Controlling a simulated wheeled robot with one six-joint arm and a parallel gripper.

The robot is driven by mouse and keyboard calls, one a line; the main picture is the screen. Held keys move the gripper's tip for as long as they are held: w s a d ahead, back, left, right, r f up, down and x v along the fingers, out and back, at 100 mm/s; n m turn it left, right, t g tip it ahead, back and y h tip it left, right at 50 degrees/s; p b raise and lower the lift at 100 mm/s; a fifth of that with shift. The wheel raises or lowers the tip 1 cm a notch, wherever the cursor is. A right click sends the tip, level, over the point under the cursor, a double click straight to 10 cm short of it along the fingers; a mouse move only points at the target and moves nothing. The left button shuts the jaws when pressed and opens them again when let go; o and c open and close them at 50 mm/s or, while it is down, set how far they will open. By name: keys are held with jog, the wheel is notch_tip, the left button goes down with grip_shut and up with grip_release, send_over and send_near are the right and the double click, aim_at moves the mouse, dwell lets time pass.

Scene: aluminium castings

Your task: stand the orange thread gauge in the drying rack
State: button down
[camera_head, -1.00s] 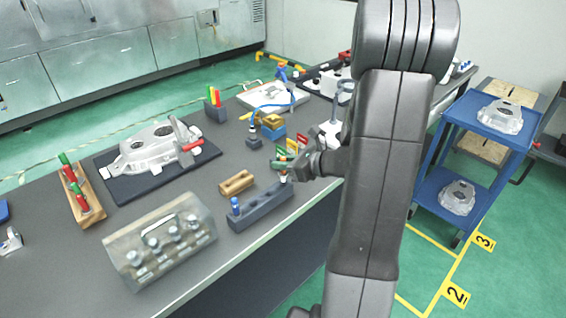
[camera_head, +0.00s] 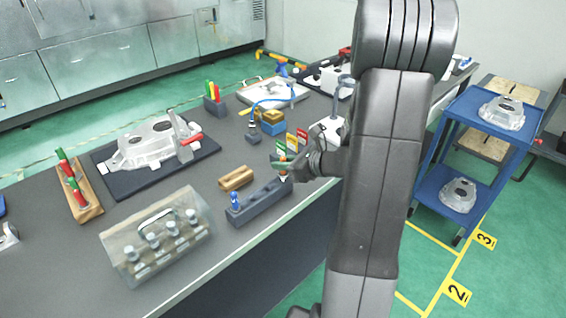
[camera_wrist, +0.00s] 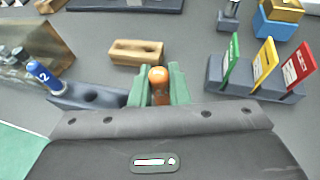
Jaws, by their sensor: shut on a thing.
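My gripper (camera_head: 283,166) is shut on the orange thread gauge (camera_wrist: 157,78), whose orange end shows between the green fingers in the wrist view. The gauge's lower part is hidden by the fingers. The long dark grey block with round holes (camera_head: 262,202), which looks like the drying rack, lies along the bench's front edge. A blue gauge marked 12 (camera_wrist: 44,76) stands in its left end. My gripper is at the block's right end; I cannot tell whether the gauge touches it. In the wrist view, an open hole shows in the block (camera_wrist: 112,91) left of the fingers.
A small wooden block (camera_head: 236,178) lies behind the rack. A grey holder with green, yellow and red tags (camera_wrist: 256,92) stands close right of my gripper. A clear-covered case (camera_head: 157,237) sits at left front. A casting (camera_head: 150,147) lies on a dark mat farther back.

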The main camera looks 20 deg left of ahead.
jog(key=shift+f+b, duration=0.6)
jog(key=shift+f, duration=0.2)
jog(key=c, duration=1.3)
grip_release()
jog(key=shift+d+r, duration=0.1)
jog(key=v, duration=1.3)
jog(key=shift+d, duration=0.3)
jog(key=shift+s+a, duration=0.1)
jog(key=shift+s, duration=0.05)
